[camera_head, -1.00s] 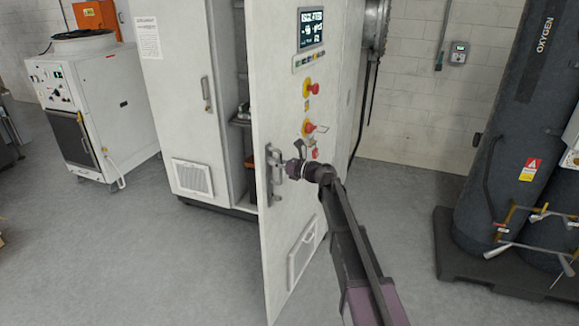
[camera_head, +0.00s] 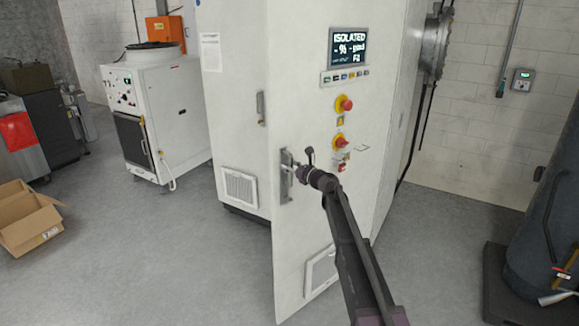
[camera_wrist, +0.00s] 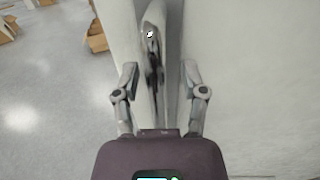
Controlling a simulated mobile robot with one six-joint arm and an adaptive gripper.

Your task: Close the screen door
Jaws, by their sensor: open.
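The screen door (camera_head: 330,205) is a pale cabinet door with a lit display (camera_head: 348,48) and red and yellow buttons. It stands ajar, its free edge sticking out in front of the white cabinet (camera_head: 235,120); the cabinet inside is hidden. A metal handle (camera_head: 287,178) sits near that edge. My gripper (camera_head: 299,171) is at the handle, on the door's front side. In the wrist view my gripper (camera_wrist: 161,72) has its fingers apart, with the dark latch hardware (camera_wrist: 153,50) between and beyond them. I cannot tell whether they touch it.
The other cabinet door has its own handle (camera_head: 261,108). A white machine (camera_head: 150,115) stands at the left, with a cardboard box (camera_head: 28,218) on the floor. A dark gas cylinder (camera_head: 545,225) stands at the right. The grey floor (camera_head: 180,270) in front is clear.

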